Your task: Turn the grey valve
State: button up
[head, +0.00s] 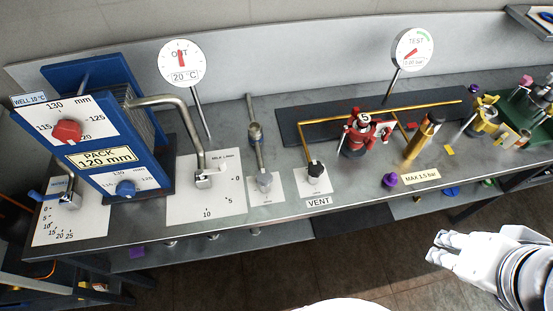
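A grey valve (204,180) sits at the foot of a bent steel pipe on a white plate (225,208) marked with a flow scale. A second grey fitting (264,181) stands to its right, below a thin upright pipe; I cannot tell which one the task means. My gripper (434,248) is at the lower right, in front of the bench edge and far from both. It is white, with its fingers pointing left. No object shows between the fingers, but their opening is unclear.
A blue plate pack (140,120) stands at the left, with a blue-handled valve (69,199) beside it. A black VENT valve (315,169), red fitting (359,140) and brass cylinder (425,135) stand to the right. Two dials (181,63) (413,50) rise behind. The floor in front is open.

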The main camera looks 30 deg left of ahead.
aim_at(264, 178)
jog(key=u, duration=1.7)
